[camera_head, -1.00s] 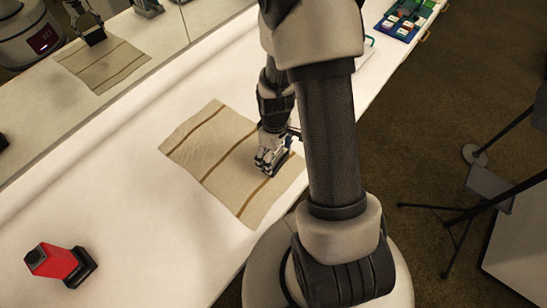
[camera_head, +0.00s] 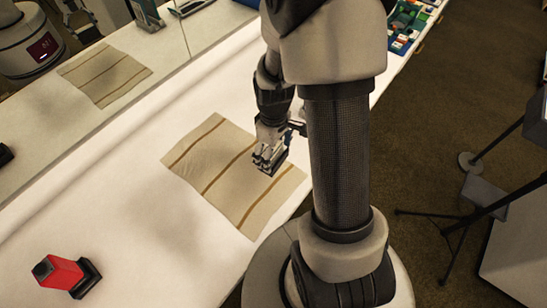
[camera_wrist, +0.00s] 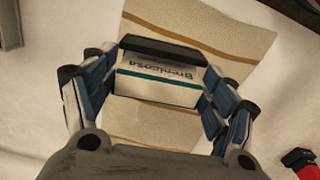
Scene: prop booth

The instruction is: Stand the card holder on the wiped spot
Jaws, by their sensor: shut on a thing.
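My gripper (camera_head: 268,160) is shut on the card holder (camera_wrist: 160,76), over the striped cloth. In the wrist view, the holder sits between the fingers of my gripper (camera_wrist: 158,92); it has a dark edge and a white face with blue print and a blue stripe. In the head view it is small and mostly hidden by the fingers. The beige cloth (camera_head: 205,160) with brown stripes lies flat on the white table. A faint greyish patch (camera_head: 165,218) shows on the table left of the cloth; I cannot tell whether it is the wiped spot or a shadow.
A red object with a black base (camera_head: 62,273) stands at the table's near left. A mirror (camera_head: 130,45) runs along the back. A tray of coloured items (camera_head: 408,22) is at the far right. A tripod (camera_head: 470,205) stands on the floor at right.

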